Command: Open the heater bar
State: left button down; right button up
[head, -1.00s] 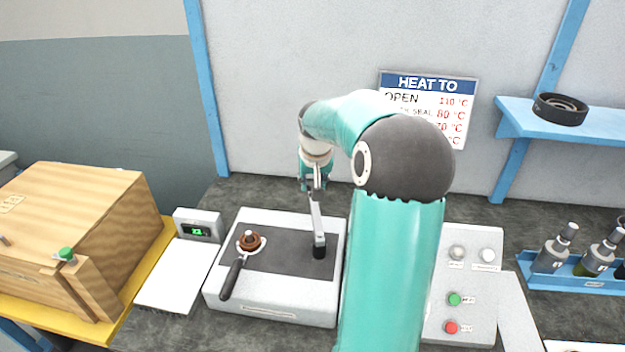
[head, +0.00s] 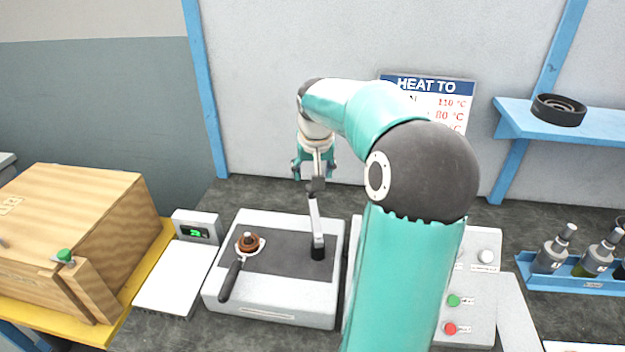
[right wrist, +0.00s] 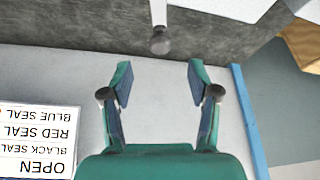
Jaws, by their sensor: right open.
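The heater bar (head: 314,218) is a slim light bar with a dark knob at its top. It rises nearly upright from a black base on the right part of the grey machine (head: 272,312). My right gripper (head: 314,172) is at the knob end in the head view, pointing down. In the right wrist view the gripper (right wrist: 159,78) is open with its two fingers spread. The dark knob (right wrist: 160,42) is just beyond the fingertips, centred between them and apart from them. My left gripper is in neither view.
A brown ring piece in a black-handled holder (head: 247,243) sits left of the bar. A button panel (head: 472,300) stands to the right, partly behind my arm. A wooden box (head: 75,225) and small display unit (head: 197,228) are to the left. The wall sign (head: 440,87) is behind.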

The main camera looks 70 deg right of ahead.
jog(key=w+v, duration=0.1)
jog(key=v, duration=0.5)
jog(key=shift+s+r, duration=0.25)
jog(key=shift+s, duration=0.25)
jog(key=shift+w+a, duration=0.1)
jog(key=shift+a, duration=0.05)
